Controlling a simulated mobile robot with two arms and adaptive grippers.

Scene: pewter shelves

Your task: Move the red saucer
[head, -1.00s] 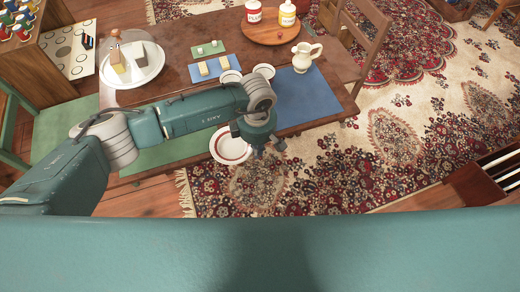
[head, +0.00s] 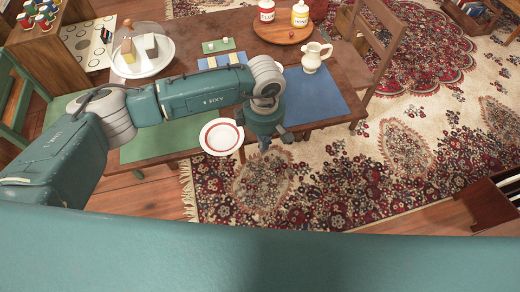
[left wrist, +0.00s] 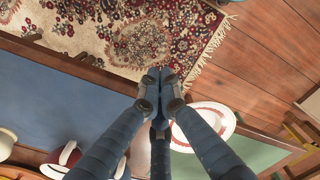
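The red saucer (head: 221,136) is a white dish with a red ring, lying at the near edge of the table on the green mat. It also shows in the left wrist view (left wrist: 225,118), partly covered by a finger. My left gripper (head: 272,143) hangs just right of the saucer and apart from it in the head view, past the table's near edge. In the left wrist view its fingertips (left wrist: 158,78) come together with nothing between them. My right gripper is not in view.
The blue mat (head: 322,95) and a cream pitcher (head: 314,57) are to the right. A red-and-white cup (left wrist: 66,155) shows in the left wrist view. A glass-domed board (head: 143,52) and a round wooden tray (head: 284,32) stand farther back. Patterned carpet (head: 330,190) lies below.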

